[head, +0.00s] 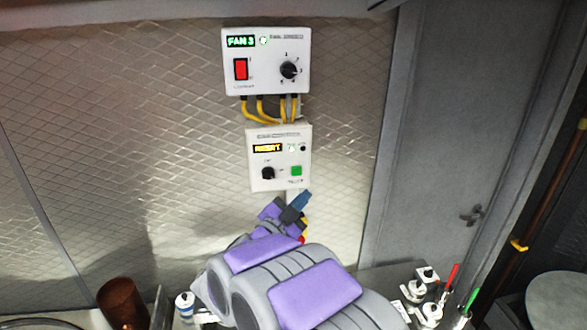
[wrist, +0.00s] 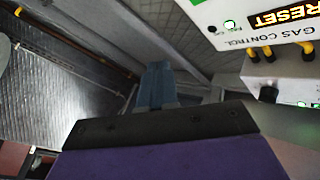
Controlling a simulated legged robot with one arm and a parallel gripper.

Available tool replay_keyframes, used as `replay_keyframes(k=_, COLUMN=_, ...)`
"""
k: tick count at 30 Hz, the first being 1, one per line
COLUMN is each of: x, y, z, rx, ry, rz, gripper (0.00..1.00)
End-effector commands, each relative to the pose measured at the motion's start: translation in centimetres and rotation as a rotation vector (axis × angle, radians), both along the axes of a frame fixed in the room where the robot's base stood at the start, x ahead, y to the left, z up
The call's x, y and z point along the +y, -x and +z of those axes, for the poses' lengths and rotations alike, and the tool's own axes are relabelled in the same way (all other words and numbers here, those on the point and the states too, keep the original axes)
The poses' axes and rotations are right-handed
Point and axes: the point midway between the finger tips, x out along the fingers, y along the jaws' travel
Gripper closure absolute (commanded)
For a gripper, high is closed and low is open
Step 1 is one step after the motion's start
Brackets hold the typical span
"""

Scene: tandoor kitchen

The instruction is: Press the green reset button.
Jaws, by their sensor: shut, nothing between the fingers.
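The green button (head: 296,171) is on the lower right of a white gas control box (head: 279,184) on the wall. The box's amber display (head: 267,148) reads RESET, and a black knob (head: 268,173) is left of the button. My gripper (head: 302,197) is just below the box in the head view, its blue fingers together and empty. Whether they touch the box cannot be told. In the wrist view the shut fingers (wrist: 155,85) point up the picture, and the gas control box (wrist: 240,30) appears upside down at upper right. The green button is out of that view.
A second white box (head: 265,85) with a FAN 3 display, red switch (head: 240,69) and black knob hangs above, joined by yellow cables (head: 252,112). A brown cup (head: 122,303) stands lower left. Valves with red and green handles (head: 430,308) are lower right.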

Motion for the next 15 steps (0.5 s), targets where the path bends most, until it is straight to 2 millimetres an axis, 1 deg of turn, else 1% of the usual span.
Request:
replay_keyframes(k=10, x=0.16, y=-0.13, z=-0.05, rx=0.000, ry=0.000, rz=0.000, gripper=1.00)
replay_keyframes(k=15, x=0.56, y=-0.81, z=-0.02, rx=0.000, ry=0.001, rz=-0.001, gripper=1.00)
